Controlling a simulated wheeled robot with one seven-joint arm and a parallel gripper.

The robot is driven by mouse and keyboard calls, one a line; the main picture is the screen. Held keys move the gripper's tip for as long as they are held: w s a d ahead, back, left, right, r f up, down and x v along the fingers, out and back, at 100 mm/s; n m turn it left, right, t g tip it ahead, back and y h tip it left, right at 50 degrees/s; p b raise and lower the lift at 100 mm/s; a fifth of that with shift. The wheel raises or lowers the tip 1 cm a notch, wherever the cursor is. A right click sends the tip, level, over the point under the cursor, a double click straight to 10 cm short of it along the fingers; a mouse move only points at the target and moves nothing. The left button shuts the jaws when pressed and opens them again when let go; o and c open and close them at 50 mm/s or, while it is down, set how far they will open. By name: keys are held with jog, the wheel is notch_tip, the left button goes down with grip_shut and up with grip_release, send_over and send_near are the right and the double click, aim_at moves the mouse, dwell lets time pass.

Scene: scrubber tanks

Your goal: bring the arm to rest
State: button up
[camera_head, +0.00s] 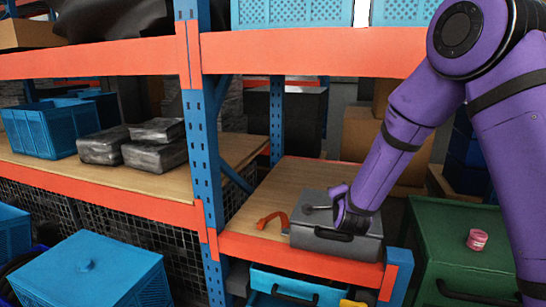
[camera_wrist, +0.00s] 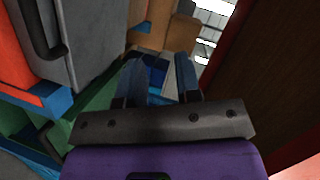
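My purple arm reaches in from the right in the head view, across the front of a blue and orange shelf rack. My gripper (camera_wrist: 160,82) shows in the wrist view with its two fingers apart and nothing visible between them. In the head view the gripper (camera_head: 335,208) appears in front of or over a grey toolbox (camera_head: 362,246). I cannot tell from this whether it touches the box. The toolbox stands on the wooden shelf board and also shows at the left of the wrist view (camera_wrist: 88,35).
An orange tool-like item (camera_head: 272,219) lies left of the toolbox. A blue upright (camera_head: 204,150) and an orange upper beam (camera_head: 300,53) frame the bay. A green cabinet (camera_head: 440,245) with a pink can (camera_head: 477,239) stands at right. Blue crates (camera_head: 90,275) stand lower left.

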jog(key=s+d+r+n+g+y, duration=0.15)
jog(key=s+r+n, duration=0.25)
jog(key=s+r, duration=0.4)
jog(key=s+d+r+n+g+y, duration=0.1)
jog(key=s+d+r+n+g, duration=0.25)
jog(key=s+r, duration=0.4)
jog(key=s+d+r+n+g, duration=0.1)
jog(key=s+d+n, duration=0.1)
jog(key=s, duration=0.6)
jog(key=s+d+r+n+g+h, duration=0.1)
jog(key=s+d+r+n+g, duration=0.1)
jog(key=s, duration=0.7)
jog(key=s+d+r+n+g, duration=0.1)
jog(key=s+d+n, duration=0.1)
jog(key=s, duration=0.7)
jog(key=shift+r+n+g, duration=0.2)
jog(key=shift+n+g, duration=0.2)
jog(key=shift+n, duration=0.25)
jog(key=shift+h, duration=0.25)
